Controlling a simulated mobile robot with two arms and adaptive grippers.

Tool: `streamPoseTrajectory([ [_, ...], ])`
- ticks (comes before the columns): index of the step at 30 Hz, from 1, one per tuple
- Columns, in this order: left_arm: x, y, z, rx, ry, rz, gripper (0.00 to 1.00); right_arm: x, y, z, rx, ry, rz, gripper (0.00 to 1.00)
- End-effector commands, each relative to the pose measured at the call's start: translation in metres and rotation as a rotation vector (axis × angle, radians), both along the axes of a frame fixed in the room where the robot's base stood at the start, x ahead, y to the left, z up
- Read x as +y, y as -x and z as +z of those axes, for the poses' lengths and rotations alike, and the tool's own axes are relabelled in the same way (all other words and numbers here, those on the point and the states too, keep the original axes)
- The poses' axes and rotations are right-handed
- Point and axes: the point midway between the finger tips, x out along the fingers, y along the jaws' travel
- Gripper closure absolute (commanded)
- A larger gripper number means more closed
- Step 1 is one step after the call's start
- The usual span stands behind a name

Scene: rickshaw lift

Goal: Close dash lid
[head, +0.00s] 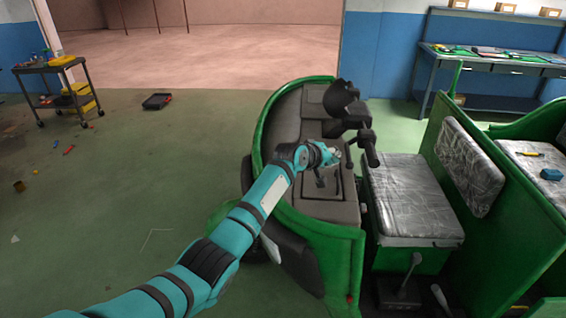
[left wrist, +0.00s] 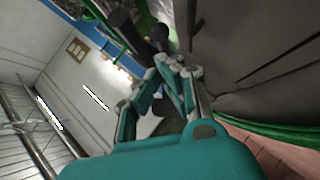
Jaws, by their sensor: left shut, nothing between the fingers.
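The dark grey dash (head: 308,208) of the green rickshaw lies under the end of my left arm. A panel with a straight seam, seemingly the dash lid (head: 345,188), sits in its top, partly hidden by my gripper. It looks about flush, but I cannot tell whether it is fully shut. My left gripper (head: 322,181) is over this panel, shut and empty; whether it touches is unclear. In the left wrist view the teal and grey fingers (left wrist: 172,62) come together beside the grey dash surface (left wrist: 255,55). My right gripper is not in view.
The handlebar (head: 367,145) and a round dark part stand just right of and behind the gripper. The grey seat (head: 410,195) is further right. A tool cart (head: 55,85) stands far left and a blue workbench (head: 490,62) at back right. The floor at left is mostly free.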

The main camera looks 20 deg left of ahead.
Motion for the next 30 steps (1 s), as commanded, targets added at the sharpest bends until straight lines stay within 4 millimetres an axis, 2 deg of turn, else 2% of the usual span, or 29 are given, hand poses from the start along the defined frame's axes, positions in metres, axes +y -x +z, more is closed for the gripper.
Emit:
streamPoseTrajectory([
  [3,-0.004,-0.003,-0.013,0.001,0.002,0.001,1.00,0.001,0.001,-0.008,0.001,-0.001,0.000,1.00],
  [12,-0.020,-0.008,-0.036,0.000,0.002,0.000,1.00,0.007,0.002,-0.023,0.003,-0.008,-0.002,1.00],
  [21,-0.028,-0.010,-0.047,-0.002,0.004,0.001,1.00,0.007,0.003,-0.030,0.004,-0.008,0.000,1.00],
  [30,-0.029,-0.011,-0.049,-0.001,0.003,0.001,1.00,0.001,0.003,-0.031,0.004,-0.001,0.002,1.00],
])
